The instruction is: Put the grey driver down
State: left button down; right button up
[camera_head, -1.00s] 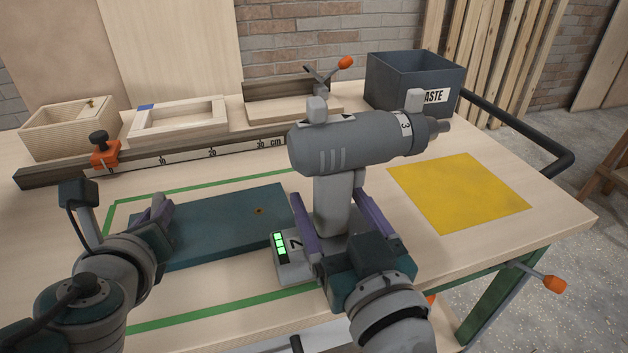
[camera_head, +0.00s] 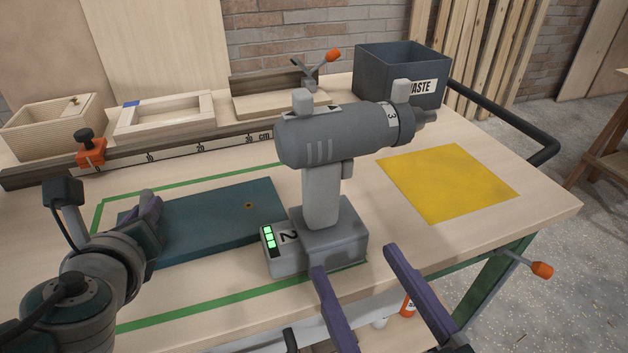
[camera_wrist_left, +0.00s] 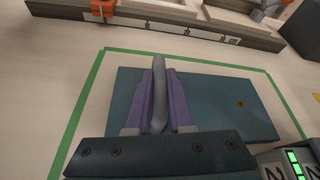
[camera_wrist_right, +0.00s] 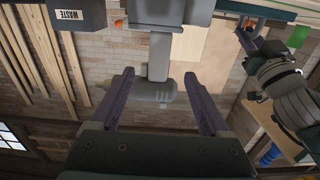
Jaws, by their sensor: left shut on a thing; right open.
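The grey driver (camera_head: 335,135) stands upright on its battery base on the bench, with its chuck toward the right. A green-lit battery pack marked 2 (camera_head: 285,245) is at its foot. My right gripper (camera_head: 354,260) is open and apart from the driver, its fingers pointing at the base from the near side. The driver also shows between and beyond the open fingers in the right wrist view (camera_wrist_right: 158,50). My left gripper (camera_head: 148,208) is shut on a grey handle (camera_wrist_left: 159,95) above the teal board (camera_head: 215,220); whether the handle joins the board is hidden.
Green tape (camera_head: 215,308) outlines the area around the board. A yellow square (camera_head: 447,183) lies clear at the right. The bench edge is close in front.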

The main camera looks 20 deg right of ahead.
jog(key=a+n+g+y, duration=0.5)
jog(key=a+g+y, duration=0.2)
jog(key=a, duration=0.1)
jog(key=s+d+f+g+h, duration=0.1)
jog(key=s+d+g+h, duration=0.1)
jog(key=s+d+g, duration=0.1)
jog(key=shift+s+d+g+h, duration=0.35)
jog(key=shift+s+d, duration=0.35)
jog(key=shift+d, duration=0.55)
jog(key=shift+o, duration=0.4)
jog(key=s+d+m+g+h, duration=0.3)
jog(key=s+d, duration=0.3)
jog(key=d, duration=0.2)
jog(key=shift+d+r+h, duration=0.2)
jog(key=shift+d+h, duration=0.05)
jog(key=shift+h, duration=0.2)
jog(key=m+t, duration=0.2)
jog(key=t, duration=1.2)
send_near(325, 213)
jog(key=w, duration=0.6)
jog(key=shift+a+r, duration=0.15)
jog(key=shift+r, duration=0.1)
jog(key=w, duration=0.5)
jog(key=shift+w+f, duration=0.15)
jog(key=shift+w, duration=0.25)
